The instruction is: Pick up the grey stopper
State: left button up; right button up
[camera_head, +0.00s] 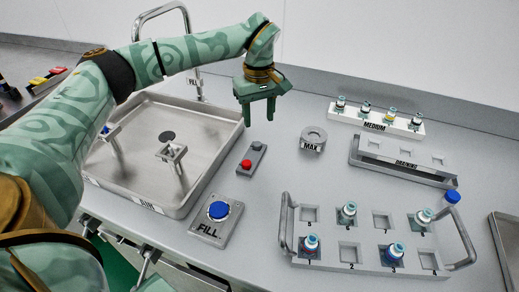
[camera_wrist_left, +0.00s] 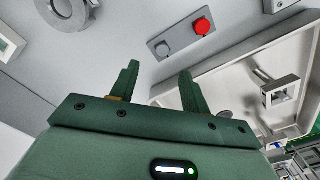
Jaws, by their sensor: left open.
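A round dark grey disc (camera_head: 167,136) lies flat on the floor of the metal sink (camera_head: 205,165), toward its back. I cannot tell whether it is the grey stopper or the drain opening. A thick grey ring (camera_head: 313,138) stands on the counter above a MAX label, right of the sink. My left gripper (camera_head: 258,112) is open and empty, pointing down over the counter between the sink's right edge and the ring. In the left wrist view its two fingers (camera_wrist_left: 159,72) are apart with nothing between them. My right gripper is not in view.
A panel (camera_head: 251,158) with a red and a grey button lies below my left gripper. A blue FILL button (camera_head: 218,210) is nearer. A handled bottle rack (camera_head: 370,262), a MEDIUM rack (camera_head: 376,122) and a DRAINING tray (camera_head: 405,165) stand at right. A tall faucet (camera_head: 187,20) rises behind the sink.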

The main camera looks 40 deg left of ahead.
aim_at(257, 144)
pick_arm(q)
notch_tip(257, 144, down, 3)
jog(key=shift+f+b, duration=0.1)
jog(key=shift+b, duration=0.25)
jog(key=f+b, duration=0.1)
jog(key=f, duration=0.1)
jog(key=f+b, duration=0.1)
jog(key=f, duration=0.2)
jog(key=shift+s+a+f+b, duration=0.15)
jog(key=shift+s+f+b, duration=0.05)
jog(key=shift+f+b, duration=0.1)
jog(key=shift+r, duration=0.15)
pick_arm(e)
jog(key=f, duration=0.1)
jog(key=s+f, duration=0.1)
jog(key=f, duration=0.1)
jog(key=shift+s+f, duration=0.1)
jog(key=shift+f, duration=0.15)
pick_arm(q)
grip_shut()
